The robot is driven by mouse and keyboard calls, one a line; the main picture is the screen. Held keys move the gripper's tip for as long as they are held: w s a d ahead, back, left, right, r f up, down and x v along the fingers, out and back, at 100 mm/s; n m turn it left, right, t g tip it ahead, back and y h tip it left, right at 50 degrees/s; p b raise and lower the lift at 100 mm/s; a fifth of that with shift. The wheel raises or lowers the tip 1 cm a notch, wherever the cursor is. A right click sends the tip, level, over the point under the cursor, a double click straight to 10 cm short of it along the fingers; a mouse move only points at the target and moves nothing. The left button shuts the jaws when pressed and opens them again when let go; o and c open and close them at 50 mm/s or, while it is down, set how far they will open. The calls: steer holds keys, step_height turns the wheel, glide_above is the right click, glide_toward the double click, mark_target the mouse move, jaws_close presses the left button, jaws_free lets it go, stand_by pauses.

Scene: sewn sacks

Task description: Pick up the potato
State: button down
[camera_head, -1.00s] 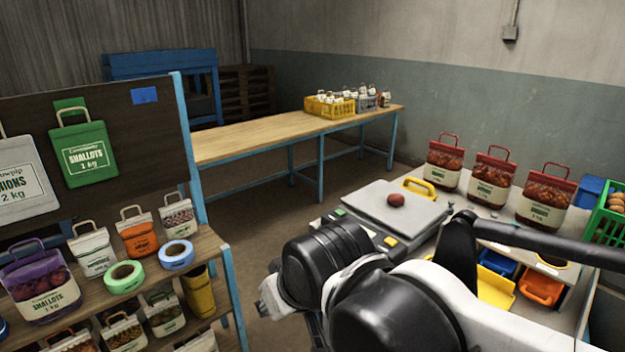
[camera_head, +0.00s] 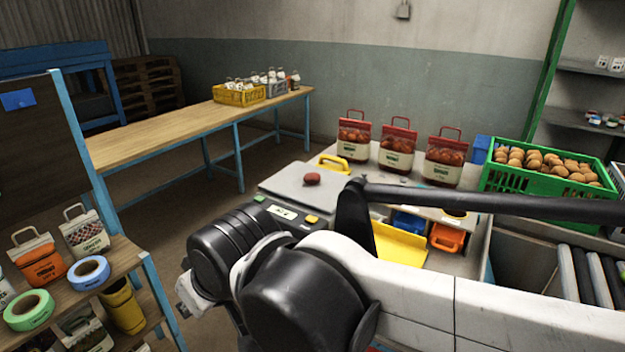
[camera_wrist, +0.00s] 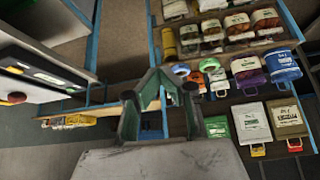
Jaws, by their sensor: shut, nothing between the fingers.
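A reddish-brown potato (camera_head: 312,179) lies on the pale plate of a weighing scale (camera_head: 290,190), on the bench in the middle of the head view. My gripper (camera_wrist: 153,78) shows in the wrist view, with its fingers shut and nothing between them. It is well away from the potato and points toward the shelf of sacks. In the head view my dark arm joints fill the lower middle, and the fingers are hidden.
Three red-topped sacks (camera_head: 397,150) stand behind the scale. A green crate (camera_head: 500,178) of brown round produce is at right. Yellow, blue and orange bins (camera_head: 447,237) sit beside my arm. A shelf with tape rolls (camera_head: 88,272) and sacks stands at left. Floor between shelf and bench is clear.

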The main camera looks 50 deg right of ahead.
steer(key=c, duration=2.5)
jaws_free()
steer(key=o, duration=1.5)
steer(key=shift+c, duration=0.2)
